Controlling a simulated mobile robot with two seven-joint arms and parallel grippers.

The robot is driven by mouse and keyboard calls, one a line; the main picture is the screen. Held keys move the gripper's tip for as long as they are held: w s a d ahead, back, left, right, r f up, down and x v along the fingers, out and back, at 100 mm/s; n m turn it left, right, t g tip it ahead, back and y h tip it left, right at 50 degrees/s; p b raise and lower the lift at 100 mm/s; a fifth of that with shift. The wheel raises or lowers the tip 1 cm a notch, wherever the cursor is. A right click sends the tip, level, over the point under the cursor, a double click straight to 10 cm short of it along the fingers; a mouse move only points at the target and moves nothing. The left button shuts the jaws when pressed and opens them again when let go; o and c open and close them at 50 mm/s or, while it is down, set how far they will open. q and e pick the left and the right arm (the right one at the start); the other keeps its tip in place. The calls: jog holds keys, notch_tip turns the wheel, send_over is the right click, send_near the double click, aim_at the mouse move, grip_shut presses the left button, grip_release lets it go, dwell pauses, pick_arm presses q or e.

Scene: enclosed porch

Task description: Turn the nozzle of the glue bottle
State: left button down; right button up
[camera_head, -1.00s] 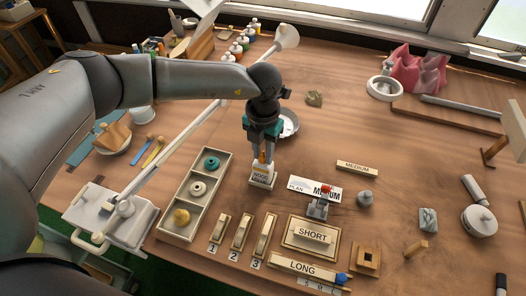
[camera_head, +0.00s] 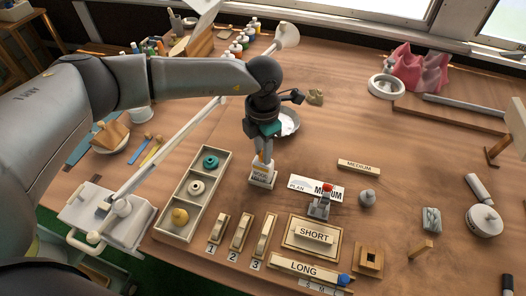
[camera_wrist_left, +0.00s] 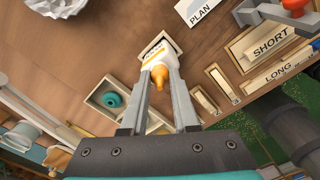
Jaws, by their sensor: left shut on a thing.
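The glue bottle (camera_head: 262,170) stands upright in a small pale holder on the table, in the middle of the head view. Its label is partly readable as wood glue. Its orange nozzle (camera_wrist_left: 160,76) shows in the left wrist view, between my fingertips. My left gripper (camera_head: 263,158) comes from above and is shut on the nozzle. In the left wrist view my two fingers (camera_wrist_left: 160,88) lie on either side of the nozzle. In the head view the fingers hide most of the nozzle. My right gripper is in neither view.
A three-compartment tray (camera_head: 181,238) with a teal, a cream and a yellow ring-like piece stands left of the bottle. A grey bowl (camera_head: 287,122) stands behind it. A PLAN/MEDIUM card (camera_head: 300,185) and a red-topped clamp (camera_head: 319,208) lie to the right. Wooden label blocks fill the front.

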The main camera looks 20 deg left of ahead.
pick_arm(q)
jog(key=m+b, duration=0.3)
jog(key=m, duration=0.3)
jog(key=shift+f, duration=0.1)
jog(key=m+b, duration=0.2)
jog(key=m, duration=0.3)
jog(key=shift+m+b, duration=0.35)
jog(key=shift+m, duration=0.05)
jog(key=c, duration=0.6)
grip_release()
jog(key=shift+c, duration=0.2)
notch_tip(320, 180, up, 16)
jog(key=p, duration=0.1)
jog(key=shift+f+p, duration=0.25)
jog(key=shift+p, duration=0.15)
